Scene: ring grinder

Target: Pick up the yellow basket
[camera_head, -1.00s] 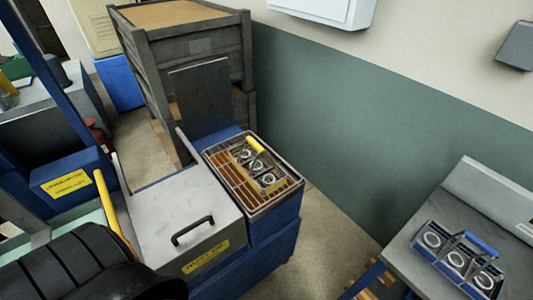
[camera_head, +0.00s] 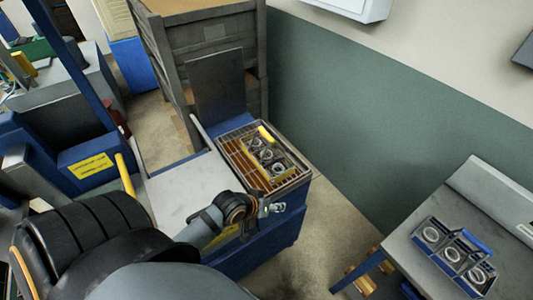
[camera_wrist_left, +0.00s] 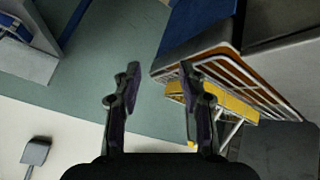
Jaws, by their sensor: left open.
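The yellow basket (camera_head: 268,154) sits on a wire rack (camera_head: 236,151) on top of the blue machine, with metal rings inside and its yellow handle (camera_head: 265,133) at the far side. In the left wrist view, yellow parts of the basket (camera_wrist_left: 238,108) show right of the fingers, partly hidden by one finger. My left gripper (camera_head: 274,208) is at the front edge of the rack, on the near side of the basket. In the wrist view, its two fingers (camera_wrist_left: 158,92) stand apart with nothing between them. My right gripper is not in view.
A blue basket (camera_head: 452,257) with rings stands on a grey table (camera_head: 480,200) at the right. A grey lid (camera_head: 180,188) lies left of the rack.

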